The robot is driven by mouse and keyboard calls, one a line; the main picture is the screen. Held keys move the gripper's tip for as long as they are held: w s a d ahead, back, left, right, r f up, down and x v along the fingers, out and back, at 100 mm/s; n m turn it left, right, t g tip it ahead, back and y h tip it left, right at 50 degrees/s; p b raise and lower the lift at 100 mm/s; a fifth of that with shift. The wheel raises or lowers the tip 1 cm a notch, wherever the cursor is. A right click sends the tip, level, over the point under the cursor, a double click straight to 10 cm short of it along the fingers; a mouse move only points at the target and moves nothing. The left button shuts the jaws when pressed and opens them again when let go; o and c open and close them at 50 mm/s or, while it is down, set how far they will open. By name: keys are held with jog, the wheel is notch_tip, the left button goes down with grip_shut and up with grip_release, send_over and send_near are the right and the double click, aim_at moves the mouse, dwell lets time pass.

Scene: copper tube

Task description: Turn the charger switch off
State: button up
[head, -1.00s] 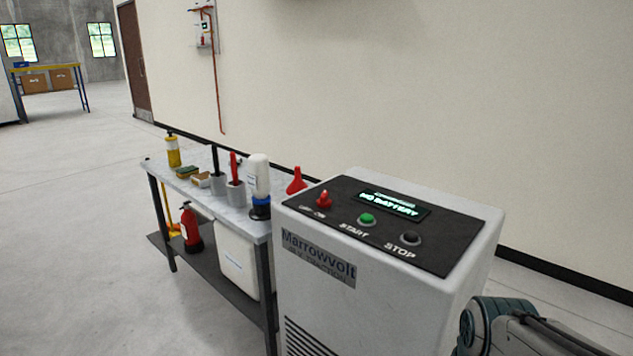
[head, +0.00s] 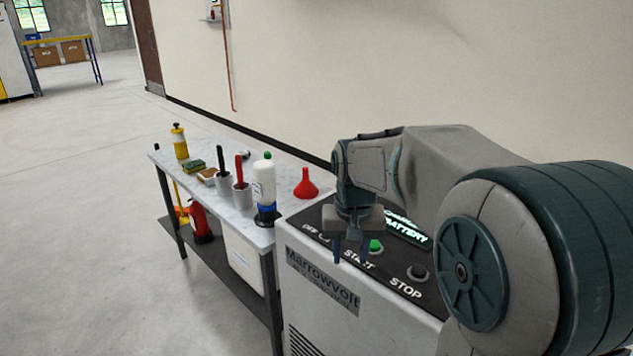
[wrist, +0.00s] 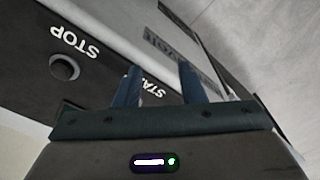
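The charger (head: 385,318) is a pale grey cabinet with a dark sloped top panel and a lit display reading "BATTERY". Its green START button (head: 376,246) and dark STOP button (head: 417,272) show on the panel; the STOP button also shows in the wrist view (wrist: 64,67). The OFF label shows at the panel's left, but the red switch knob is hidden, apparently behind my gripper. My gripper (head: 351,250) points down over the front left of the panel. Its two fingers are apart with nothing between them, also in the wrist view (wrist: 159,82). Contact cannot be told.
A work table (head: 262,238) stands left of the charger. A red fire extinguisher (head: 200,222) is below. A wall runs behind; the floor at left is clear.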

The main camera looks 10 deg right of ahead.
jog(key=w+r+m+p, duration=0.1)
jog(key=w+r+p, duration=0.25)
jog(key=w, duration=0.35)
jog(key=w+r+m+g+p, duration=0.1)
jog(key=w+r+p, duration=0.2)
jog(key=w+p, duration=0.25)
jog(key=w+r+m+p, duration=0.1)
jog(key=w+r+p, duration=0.2)
jog(key=w, duration=0.5)
jog(key=f, duration=0.6)
jog(key=f+p, duration=0.1)
jog(key=f, duration=0.6)
jog(key=shift+s+a, duration=0.1)
jog(key=shift+s, duration=0.1)
grip_shut()
